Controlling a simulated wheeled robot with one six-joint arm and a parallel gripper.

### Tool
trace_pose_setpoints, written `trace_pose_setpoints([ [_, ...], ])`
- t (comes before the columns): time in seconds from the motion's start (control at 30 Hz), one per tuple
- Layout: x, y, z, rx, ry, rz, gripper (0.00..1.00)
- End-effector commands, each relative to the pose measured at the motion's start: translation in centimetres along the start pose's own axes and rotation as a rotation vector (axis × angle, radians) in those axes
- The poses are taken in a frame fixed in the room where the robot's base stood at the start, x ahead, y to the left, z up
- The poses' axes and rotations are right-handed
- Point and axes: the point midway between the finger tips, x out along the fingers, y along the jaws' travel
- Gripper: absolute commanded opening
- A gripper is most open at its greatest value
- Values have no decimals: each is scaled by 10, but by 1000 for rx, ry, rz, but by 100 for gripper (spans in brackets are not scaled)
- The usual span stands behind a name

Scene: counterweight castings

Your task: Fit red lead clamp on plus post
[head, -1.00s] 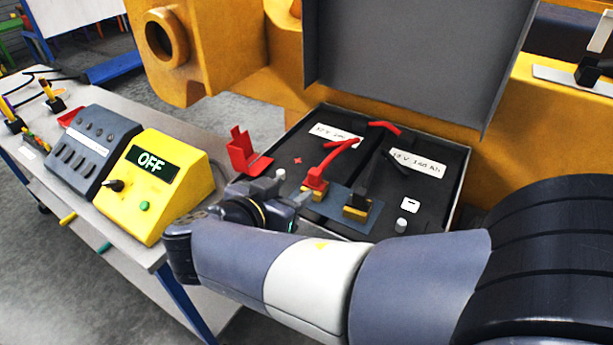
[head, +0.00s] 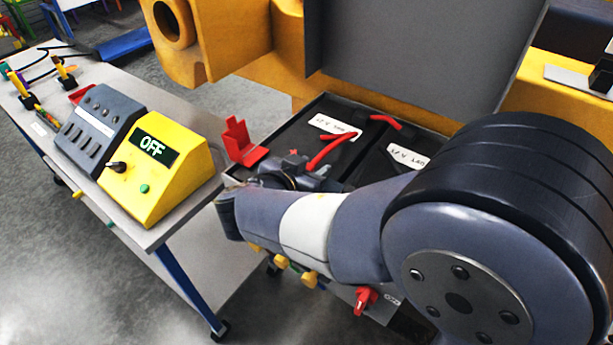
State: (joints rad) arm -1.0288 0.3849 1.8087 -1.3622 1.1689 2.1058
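My gripper (head: 318,178) reaches over the left part of the battery box; my own wrist and forearm cover most of it, so its fingers cannot be made out. The red lead (head: 330,150) shows as a curved cable running down to the gripper. Its clamp is hidden behind the gripper, and whether it is held cannot be told. A red plus mark (head: 293,152) shows on the dark battery top. The plus post is hidden. An open red cover (head: 241,143) stands at the box's left corner.
A raised grey lid (head: 400,55) stands behind the box. The trolley (head: 188,208) at left carries a yellow unit (head: 160,170) reading OFF and a grey unit (head: 95,130). Yellow knobs (head: 310,279) and a red handle (head: 364,299) show below my arm.

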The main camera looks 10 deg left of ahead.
Motion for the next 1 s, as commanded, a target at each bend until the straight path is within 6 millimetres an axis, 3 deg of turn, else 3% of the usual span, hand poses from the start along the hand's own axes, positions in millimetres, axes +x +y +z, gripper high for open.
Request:
trace_pose_setpoints([
  [0.43, 0, 0, 0, 0, 0, 0, 0],
  [0.77, -1, 0, -1, 1, 1, -1, 0],
  [1.0, -6, 0, -13, 5, 2, -2, 0],
])
